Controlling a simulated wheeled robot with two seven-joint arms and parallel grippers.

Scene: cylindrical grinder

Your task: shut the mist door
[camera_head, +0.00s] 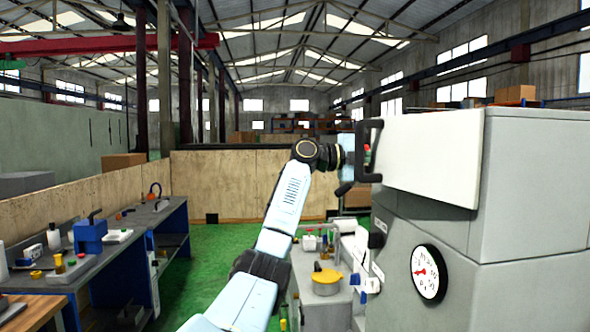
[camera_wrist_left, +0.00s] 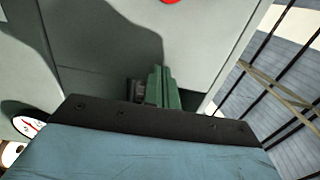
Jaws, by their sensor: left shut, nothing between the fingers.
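The mist door is the white panel (camera_head: 430,155) on the upper part of the grey machine, with a black bar handle (camera_head: 369,150) at its left end. My left arm reaches up from the bottom, and its wrist is just left of the handle. In the left wrist view my left gripper (camera_wrist_left: 153,85) is shut and empty, its dark and green fingers pointing toward grey machine surfaces. A pale panel (camera_wrist_left: 215,40) lies beyond and to the right of the fingers. Whether the fingertips touch anything cannot be told. My right gripper is in neither view.
A round dial gauge (camera_head: 428,274) is on the machine's front; it also shows in the wrist view (camera_wrist_left: 28,125). A yellow-lidded pot (camera_head: 326,281) stands on a grey surface below my wrist. A cluttered workbench (camera_head: 146,222) is at left. Green floor between is open.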

